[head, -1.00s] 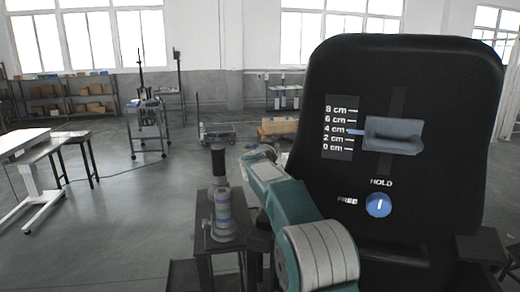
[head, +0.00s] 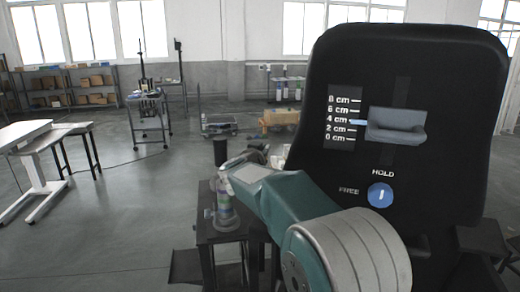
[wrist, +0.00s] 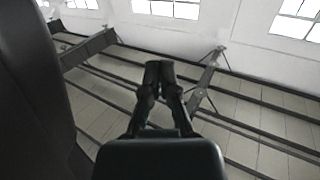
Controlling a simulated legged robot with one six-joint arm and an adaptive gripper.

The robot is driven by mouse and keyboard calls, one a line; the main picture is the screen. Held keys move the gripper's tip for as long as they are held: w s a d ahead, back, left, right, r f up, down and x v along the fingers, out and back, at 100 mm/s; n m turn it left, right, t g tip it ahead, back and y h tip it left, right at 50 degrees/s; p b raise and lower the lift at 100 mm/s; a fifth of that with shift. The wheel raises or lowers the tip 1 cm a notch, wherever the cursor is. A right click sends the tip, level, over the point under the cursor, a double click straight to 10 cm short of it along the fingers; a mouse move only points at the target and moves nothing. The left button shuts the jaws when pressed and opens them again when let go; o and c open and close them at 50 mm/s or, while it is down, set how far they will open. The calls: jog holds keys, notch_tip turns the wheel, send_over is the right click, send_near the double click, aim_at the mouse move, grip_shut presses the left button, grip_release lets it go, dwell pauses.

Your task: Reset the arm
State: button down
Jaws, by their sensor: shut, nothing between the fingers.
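My arm (head: 291,205), teal with a grey ribbed joint, is folded low in front of the black panel in the head view. My gripper cannot be made out clearly there. In the wrist view my gripper (wrist: 160,72) has its two dark fingers together at the tips, with nothing between them. The black panel (head: 455,120) carries a grey slider handle (head: 396,125) near the 4 cm mark. Its blue knob (head: 380,195) has an upright white mark, below HOLD and right of FREE.
A small dark stand (head: 213,228) left of my arm bears a clear bottle-like column (head: 225,205); a black cylinder (head: 220,152) shows above it. White tables (head: 22,133) stand at the left. A cart (head: 219,125) and shelves are farther back.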

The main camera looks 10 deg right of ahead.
jog(key=s+a+r+n+y, duration=0.1)
jog(key=s+a+n+y, duration=0.2)
jog(key=s+y, duration=0.35)
jog(key=s+a+r+n+y, duration=0.2)
jog(key=s+n+y, duration=0.15)
jog(key=s, duration=0.55)
jog(key=s+d+f+g, duration=0.1)
jog(key=s+f+g, duration=0.2)
jog(key=s, duration=0.7)
jog(key=s+d+f+g, duration=0.2)
jog(key=s+f+g, duration=0.1)
jog(key=s+f, duration=0.5)
jog(key=s+d+f+g+h, duration=0.1)
jog(key=s+d+f+g, duration=0.1)
jog(key=s+f, duration=0.4)
jog(key=s+g, duration=0.1)
jog(key=s, duration=0.4)
jog(key=shift+s+m+g, duration=0.3)
jog(key=shift+m, duration=0.05)
